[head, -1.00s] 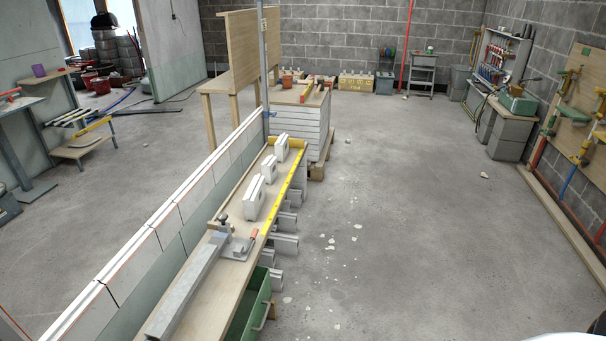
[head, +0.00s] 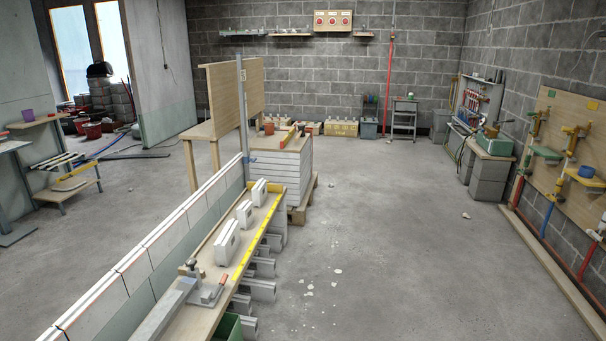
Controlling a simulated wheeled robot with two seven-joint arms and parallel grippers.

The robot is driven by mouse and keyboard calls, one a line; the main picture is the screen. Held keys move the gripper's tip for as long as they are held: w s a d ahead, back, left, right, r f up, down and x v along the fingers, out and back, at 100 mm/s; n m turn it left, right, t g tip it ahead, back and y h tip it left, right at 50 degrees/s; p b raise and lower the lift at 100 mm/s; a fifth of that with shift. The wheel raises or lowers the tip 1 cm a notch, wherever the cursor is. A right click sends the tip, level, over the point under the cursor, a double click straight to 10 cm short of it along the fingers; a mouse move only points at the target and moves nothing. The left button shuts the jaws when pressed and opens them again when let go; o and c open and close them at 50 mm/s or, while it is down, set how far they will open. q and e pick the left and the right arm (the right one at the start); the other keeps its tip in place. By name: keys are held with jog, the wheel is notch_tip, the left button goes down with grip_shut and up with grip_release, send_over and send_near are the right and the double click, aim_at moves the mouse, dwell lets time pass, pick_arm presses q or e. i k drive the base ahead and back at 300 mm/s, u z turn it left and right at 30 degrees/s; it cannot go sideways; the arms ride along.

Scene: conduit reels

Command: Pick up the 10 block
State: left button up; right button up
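Neither of my grippers is in view, and nothing is seen touching the blocks.
A yellow measuring strip (head: 258,233) runs along the bench's right edge. A metal clamp (head: 192,268) and a grey rail (head: 163,312) lie at its near end. A low block wall (head: 150,255) borders its left. Open concrete floor (head: 390,240) lies to the right.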

aim_at(244, 213)
jog(key=z, duration=0.55)
jog(key=i, duration=2.2)
jog(key=u, duration=0.65)
jog(key=i, duration=1.3)
jog(key=u, duration=1.55)
jog(key=i, duration=0.4)
jog(key=u, duration=0.35)
